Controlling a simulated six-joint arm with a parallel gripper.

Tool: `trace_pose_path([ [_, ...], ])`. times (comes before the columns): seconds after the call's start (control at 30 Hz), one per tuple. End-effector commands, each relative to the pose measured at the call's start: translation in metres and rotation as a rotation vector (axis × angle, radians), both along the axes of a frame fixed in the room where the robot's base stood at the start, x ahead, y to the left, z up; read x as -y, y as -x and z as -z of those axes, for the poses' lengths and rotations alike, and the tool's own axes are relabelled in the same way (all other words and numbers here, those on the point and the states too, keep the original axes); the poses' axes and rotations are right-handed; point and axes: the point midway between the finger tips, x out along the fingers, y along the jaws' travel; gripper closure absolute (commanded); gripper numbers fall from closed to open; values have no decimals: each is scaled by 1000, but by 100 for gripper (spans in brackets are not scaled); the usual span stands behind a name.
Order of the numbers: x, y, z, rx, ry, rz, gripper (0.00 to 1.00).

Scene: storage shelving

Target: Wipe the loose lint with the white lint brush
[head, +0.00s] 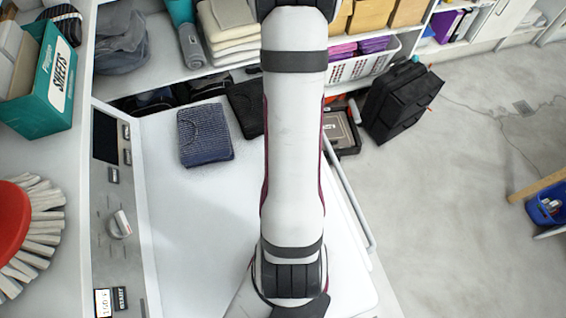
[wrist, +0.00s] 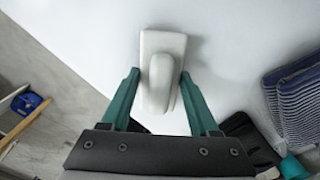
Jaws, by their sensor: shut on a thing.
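The white lint brush (wrist: 163,42) is in the wrist view, a pale block with a rounded raised handle. My gripper (wrist: 159,73) has its two teal fingers shut on the brush, one on each side of the handle. The brush is over the white top surface (wrist: 95,35); I cannot tell whether it touches it. In the head view my arm hides the gripper and the brush. I cannot make out any loose lint in either view.
A folded dark blue garment (head: 205,134) lies on the white top (head: 185,225), and also shows in the wrist view (wrist: 298,100). A control panel (head: 118,220) runs along the left. A black bag (head: 400,100) stands on the floor beyond the rail (head: 350,195).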

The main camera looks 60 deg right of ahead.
Motion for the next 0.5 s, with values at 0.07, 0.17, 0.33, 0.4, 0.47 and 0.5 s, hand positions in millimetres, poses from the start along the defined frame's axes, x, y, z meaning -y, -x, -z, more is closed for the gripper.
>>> trace_pose_path([
  [0.07, -5, 5, 2, -1, -2, 1, 99],
  [0.17, -3, 4, -12, 3, 7, 1, 99],
  [0.33, -4, 4, -32, 1, 2, 0, 99],
  [0.4, -4, 4, -38, 2, 3, 1, 99],
  [0.47, -4, 4, -43, 1, 3, 1, 99],
  [0.5, -4, 4, -47, 1, 2, 0, 99],
])
